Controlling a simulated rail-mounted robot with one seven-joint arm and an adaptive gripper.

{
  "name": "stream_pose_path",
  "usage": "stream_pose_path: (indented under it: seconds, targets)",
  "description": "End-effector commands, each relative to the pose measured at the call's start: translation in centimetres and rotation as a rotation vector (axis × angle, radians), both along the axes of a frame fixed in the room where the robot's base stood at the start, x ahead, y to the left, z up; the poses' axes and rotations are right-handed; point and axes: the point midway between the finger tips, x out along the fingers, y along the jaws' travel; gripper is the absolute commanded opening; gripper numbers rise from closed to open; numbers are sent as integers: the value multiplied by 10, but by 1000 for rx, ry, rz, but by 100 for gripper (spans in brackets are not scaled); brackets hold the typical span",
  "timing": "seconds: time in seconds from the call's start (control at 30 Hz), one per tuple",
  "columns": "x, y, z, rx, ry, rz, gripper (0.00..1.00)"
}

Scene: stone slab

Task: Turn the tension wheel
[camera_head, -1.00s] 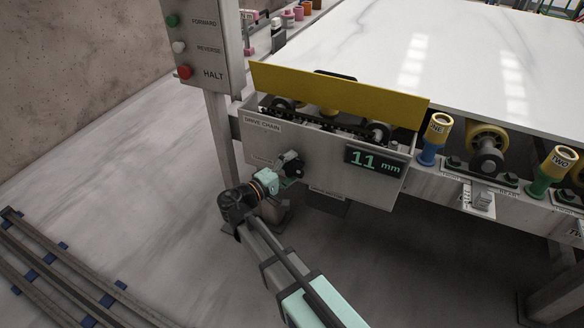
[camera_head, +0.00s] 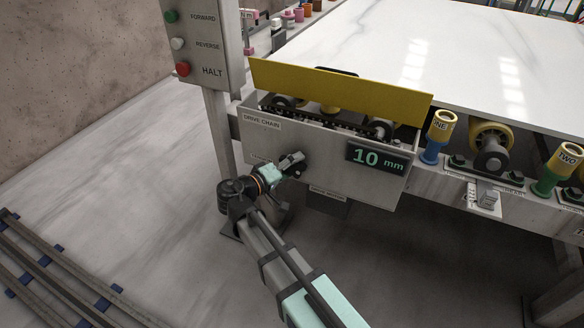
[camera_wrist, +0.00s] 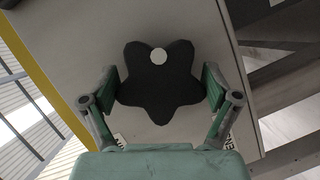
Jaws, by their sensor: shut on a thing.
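The tension wheel (camera_wrist: 158,88) is a dark star-shaped knob with a white dot near its upper edge, seen in the wrist view. My gripper (camera_wrist: 160,92) is shut on it, with one finger at its left side and one at its right. In the head view my gripper (camera_head: 284,172) is at the front of the grey drive chain box (camera_head: 325,165), and the wheel is mostly hidden there. The display (camera_head: 378,159) on the box reads 10 mm.
A control panel (camera_head: 198,45) with buttons stands at upper left. Yellow rollers and labelled posts, such as ONE (camera_head: 437,135), line the slab (camera_head: 450,50). Rails lie on the floor at lower left.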

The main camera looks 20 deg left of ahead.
Motion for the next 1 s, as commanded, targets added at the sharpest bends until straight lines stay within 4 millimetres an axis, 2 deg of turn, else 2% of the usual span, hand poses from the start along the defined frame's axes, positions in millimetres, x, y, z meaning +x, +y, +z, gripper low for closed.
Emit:
stream_pose_path:
  seconds: [0.07, 0.1, 0.57, 0.77, 1.0]
  targets:
    - [1, 0, 0, -1, 0, -1, 53]
    - [1, 0, 0, -2, 1, -1, 100]
    - [-4, 2, 1, -3, 1, 0, 100]
    - [-28, 14, 5, -3, 1, 2, 100]
    - [-68, 37, 12, -3, 0, 3, 100]
